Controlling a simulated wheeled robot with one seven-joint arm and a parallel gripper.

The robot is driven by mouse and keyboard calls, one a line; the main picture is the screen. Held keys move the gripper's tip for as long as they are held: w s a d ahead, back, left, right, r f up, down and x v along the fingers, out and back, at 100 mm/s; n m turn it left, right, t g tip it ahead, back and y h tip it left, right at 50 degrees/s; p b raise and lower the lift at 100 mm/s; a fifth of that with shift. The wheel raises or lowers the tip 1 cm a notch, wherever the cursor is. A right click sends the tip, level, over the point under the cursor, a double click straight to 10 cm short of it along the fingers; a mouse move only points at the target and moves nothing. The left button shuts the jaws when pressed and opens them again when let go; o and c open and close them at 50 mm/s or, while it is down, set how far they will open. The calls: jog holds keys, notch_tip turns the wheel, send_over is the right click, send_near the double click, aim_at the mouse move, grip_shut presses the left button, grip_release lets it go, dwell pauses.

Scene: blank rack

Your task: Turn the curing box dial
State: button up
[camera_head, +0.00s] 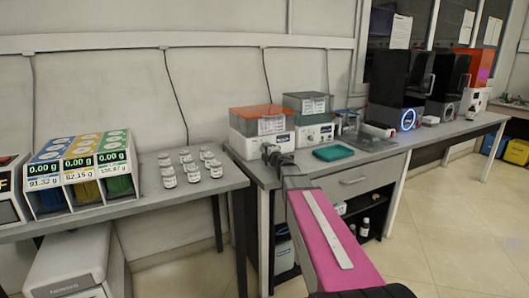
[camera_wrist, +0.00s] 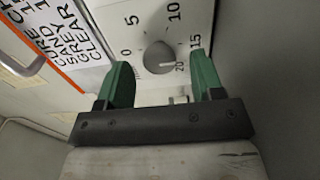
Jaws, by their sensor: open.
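The curing box (camera_head: 248,146) has a white front and a red-orange lid, and stands at the left end of the right-hand bench. Its round grey dial (camera_wrist: 159,57) shows in the wrist view on a white panel marked 0, 5, 10, 15 and 20. I cannot tell clearly where the dial points. My gripper (camera_wrist: 163,82) has green fingers, open, one on each side of the dial in the picture. The dial appears just beyond the fingertips, and I see no contact. In the head view my gripper (camera_head: 272,151) is at the box front and the dial is hidden.
A printed label (camera_wrist: 62,30) is left of the dial. A second box with a grey-green lid (camera_head: 308,103) stands right of the curing box. Small labelled jars (camera_head: 191,168) stand on the left bench.

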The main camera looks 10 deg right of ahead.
jog(key=v, duration=0.9)
